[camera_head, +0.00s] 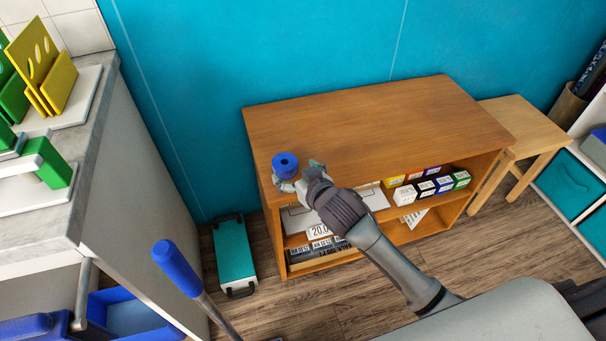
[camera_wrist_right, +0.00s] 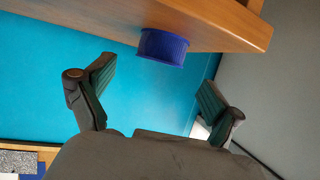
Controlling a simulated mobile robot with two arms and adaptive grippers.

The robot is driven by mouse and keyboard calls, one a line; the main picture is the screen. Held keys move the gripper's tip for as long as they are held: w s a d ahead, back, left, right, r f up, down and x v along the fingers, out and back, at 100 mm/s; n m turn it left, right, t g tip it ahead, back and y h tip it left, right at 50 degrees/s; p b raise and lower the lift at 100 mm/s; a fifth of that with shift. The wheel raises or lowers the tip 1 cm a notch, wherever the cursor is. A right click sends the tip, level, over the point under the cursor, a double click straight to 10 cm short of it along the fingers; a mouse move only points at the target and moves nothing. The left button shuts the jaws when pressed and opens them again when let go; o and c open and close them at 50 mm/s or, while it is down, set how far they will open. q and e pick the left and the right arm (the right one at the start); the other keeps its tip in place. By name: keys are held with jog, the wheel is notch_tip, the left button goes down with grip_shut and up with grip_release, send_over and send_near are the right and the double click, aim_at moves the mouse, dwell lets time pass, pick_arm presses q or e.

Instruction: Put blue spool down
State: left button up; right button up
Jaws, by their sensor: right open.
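The blue spool (camera_head: 285,165) is at the front left corner of the wooden cabinet's top (camera_head: 370,125). It looks upright, with its round end and dark centre hole facing up. My right gripper (camera_head: 301,175) is close in front of it, with its fingers spread. In the right wrist view the blue spool (camera_wrist_right: 163,46) shows against the wooden edge, ahead of my open right gripper (camera_wrist_right: 157,88). A gap shows between the spool and both fingers there, and nothing is held. My left gripper is not in view.
Small coloured boxes (camera_head: 427,187) and papers fill the shelf under the cabinet top. A small wooden table (camera_head: 525,130) stands at the right. A teal case (camera_head: 234,255) lies on the floor at the left. The cabinet top behind the spool is clear.

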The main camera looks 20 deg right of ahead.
jog(key=a+v, duration=0.1)
jog(key=v, duration=0.4)
jog(key=s+d+f+g+h, duration=0.15)
jog(key=s+f, duration=0.25)
jog(key=f, duration=0.5)
jog(key=s+d+f+g, duration=0.3)
jog(key=s+f, duration=0.1)
jog(key=f, duration=0.5)
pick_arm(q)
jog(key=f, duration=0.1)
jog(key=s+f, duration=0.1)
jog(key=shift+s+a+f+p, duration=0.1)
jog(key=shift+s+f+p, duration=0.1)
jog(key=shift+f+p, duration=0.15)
pick_arm(e)
jog(key=s+d+f+g, duration=0.1)
jog(key=s+f+g, duration=0.5)
jog(key=s+f, duration=1)
jog(key=s+h, duration=0.1)
jog(key=s, duration=0.3)
jog(key=shift+d+g, duration=0.25)
jog(key=shift+g, duration=0.1)
